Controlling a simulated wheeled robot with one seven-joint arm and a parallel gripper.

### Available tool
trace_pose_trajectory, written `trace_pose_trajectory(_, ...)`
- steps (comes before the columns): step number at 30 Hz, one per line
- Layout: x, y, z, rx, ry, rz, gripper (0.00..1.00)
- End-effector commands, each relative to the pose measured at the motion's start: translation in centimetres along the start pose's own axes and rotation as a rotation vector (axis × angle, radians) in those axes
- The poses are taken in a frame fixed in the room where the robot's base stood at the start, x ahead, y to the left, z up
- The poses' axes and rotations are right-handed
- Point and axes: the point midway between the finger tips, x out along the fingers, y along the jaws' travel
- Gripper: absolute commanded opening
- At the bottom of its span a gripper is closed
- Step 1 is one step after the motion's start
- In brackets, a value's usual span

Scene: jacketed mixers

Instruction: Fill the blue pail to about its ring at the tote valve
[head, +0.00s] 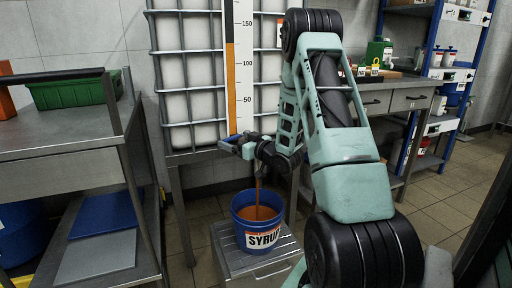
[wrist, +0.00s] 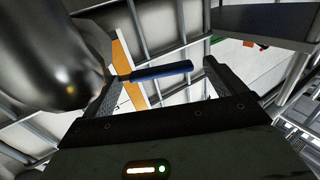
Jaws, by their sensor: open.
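The blue pail (head: 284,229) stands upright on a metal stand under the tote valve, its label reading SYRUP. A thin brown stream (head: 258,176) falls from the valve into it. Brown liquid (head: 258,213) shows inside, below the rim; I cannot make out the ring. The caged white tote (head: 190,105) stands behind. My gripper (head: 238,145) is at the tote valve, which my wrist partly hides. In the wrist view, the blue valve handle (wrist: 162,71) lies between the open fingers of my gripper (wrist: 160,84), apart from the right finger; contact with the left is unclear.
A scale strip (head: 240,70) with orange on it runs down the tote front. A steel bench (head: 60,133) with a green crate (head: 70,93) is at left. A drawer bench (head: 408,101) and blue-framed shelves (head: 428,60) are at right. Floor beyond my arm is clear.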

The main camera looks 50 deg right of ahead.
Motion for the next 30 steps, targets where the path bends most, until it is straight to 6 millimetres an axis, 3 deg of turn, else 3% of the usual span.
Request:
trace_pose_trajectory(18, -13.4, 0.1, -0.1, 0.002, -0.001, 0.004, 0.95)
trace_pose_trajectory(24, -15.8, 0.1, 0.0, 0.000, 0.000, 0.001, 0.95)
trace_pose_trajectory(30, -16.4, 0.0, 0.0, -0.001, 0.001, 0.000, 0.95)
